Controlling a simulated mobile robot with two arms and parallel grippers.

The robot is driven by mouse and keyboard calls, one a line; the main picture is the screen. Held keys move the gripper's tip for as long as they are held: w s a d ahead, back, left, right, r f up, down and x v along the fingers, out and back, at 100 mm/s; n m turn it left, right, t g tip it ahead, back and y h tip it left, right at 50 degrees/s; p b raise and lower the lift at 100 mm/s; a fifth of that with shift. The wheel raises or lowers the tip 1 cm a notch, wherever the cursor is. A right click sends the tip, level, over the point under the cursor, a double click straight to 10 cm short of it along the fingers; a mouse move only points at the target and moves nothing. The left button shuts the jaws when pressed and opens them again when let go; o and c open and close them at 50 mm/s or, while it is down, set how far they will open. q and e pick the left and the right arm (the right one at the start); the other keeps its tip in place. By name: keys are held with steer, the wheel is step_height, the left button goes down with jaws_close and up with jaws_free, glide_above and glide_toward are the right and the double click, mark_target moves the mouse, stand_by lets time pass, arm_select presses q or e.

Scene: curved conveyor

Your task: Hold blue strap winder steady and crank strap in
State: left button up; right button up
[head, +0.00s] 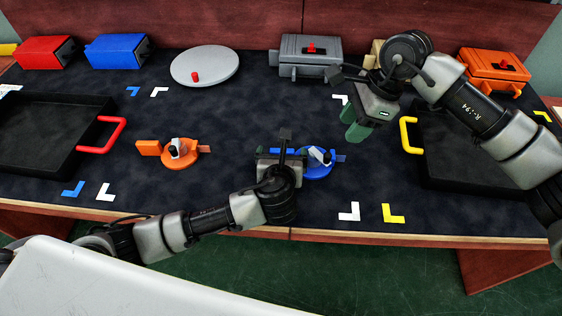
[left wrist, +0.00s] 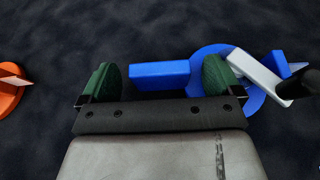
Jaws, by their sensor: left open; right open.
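The blue strap winder (head: 318,170) lies on the dark mat near the front centre, partly hidden by my left arm. It has a flat blue handle block (left wrist: 158,74), a round body, and a white crank arm (left wrist: 256,73) with a black knob (left wrist: 298,88). A short strap end (head: 341,158) sticks out at its right. My left gripper (left wrist: 160,80) is open over the winder, the handle block between its fingers and the right finger overlapping the round body; contact cannot be told. My right gripper (head: 355,123) is open and empty, up and right of the winder.
An orange winder (head: 181,154) lies to the left. Black trays with a red handle (head: 101,135) and a yellow handle (head: 410,135) flank the mat. A grey turntable (head: 205,66) and several coloured boxes line the back. The mat between the winders is mostly clear.

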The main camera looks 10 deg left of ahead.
arm_select(q)
steer(key=shift+w, duration=0.2)
steer(key=c, duration=1.3)
steer(key=shift+f, duration=0.1)
stand_by(0.3)
